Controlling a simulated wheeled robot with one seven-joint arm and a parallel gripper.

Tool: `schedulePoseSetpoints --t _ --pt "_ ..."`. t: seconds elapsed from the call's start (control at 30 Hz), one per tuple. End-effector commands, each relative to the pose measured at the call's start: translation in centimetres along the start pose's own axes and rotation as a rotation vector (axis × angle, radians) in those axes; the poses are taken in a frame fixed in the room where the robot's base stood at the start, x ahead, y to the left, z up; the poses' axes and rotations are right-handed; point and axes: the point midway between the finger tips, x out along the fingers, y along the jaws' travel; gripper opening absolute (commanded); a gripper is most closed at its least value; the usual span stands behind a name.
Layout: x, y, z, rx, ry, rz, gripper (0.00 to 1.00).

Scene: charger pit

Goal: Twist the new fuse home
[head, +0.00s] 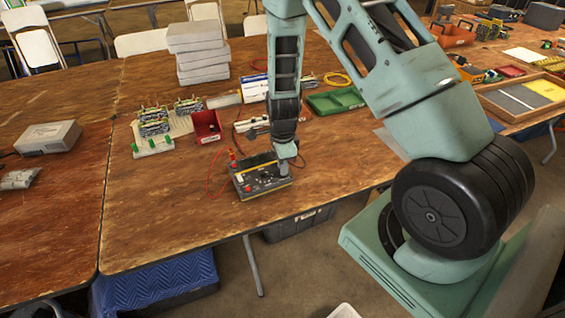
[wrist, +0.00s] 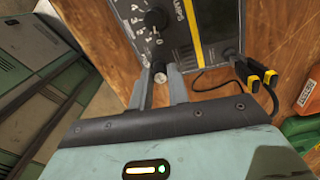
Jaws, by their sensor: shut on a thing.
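The charger (head: 262,181), a dark box with a yellow stripe and red terminals, sits near the front edge of the wooden table. Its dark panel (wrist: 188,18) shows in the wrist view with a black knob (wrist: 156,18) and a yellow stripe. My gripper (head: 288,158) points down at the charger's right side in the head view. In the wrist view my gripper (wrist: 160,76) is shut on a small round fuse cap (wrist: 160,70) at the panel's near edge, below the knob. The fuse body is hidden, so how deep it sits cannot be told.
Black-and-yellow clips (wrist: 256,80) on a cable lie beside the charger. A red bin (head: 207,127), a green tray (head: 335,102) and a pale board with circuit parts (head: 172,127) stand farther back.

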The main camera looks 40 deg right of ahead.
Motion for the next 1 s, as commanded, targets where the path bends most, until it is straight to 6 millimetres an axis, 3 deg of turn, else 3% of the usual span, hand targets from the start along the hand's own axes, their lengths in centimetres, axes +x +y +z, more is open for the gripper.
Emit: schedulePoseSetpoints --t 0.33,0.57,0.6,0.67,0.7,1.0 --pt "-0.05 -0.01 0.01 0.037 0.000 0.000 0.04" --pt "-0.10 0.00 0.00 0.199 0.001 0.000 0.04" --pt "-0.02 -0.01 -0.01 0.204 0.001 0.000 0.23" --pt "0.01 -0.02 -0.01 0.202 0.000 0.000 0.40" --pt "0.01 -0.02 0.00 0.201 0.000 0.000 0.43" --pt "-0.14 -0.03 0.00 0.200 0.000 0.000 0.43"
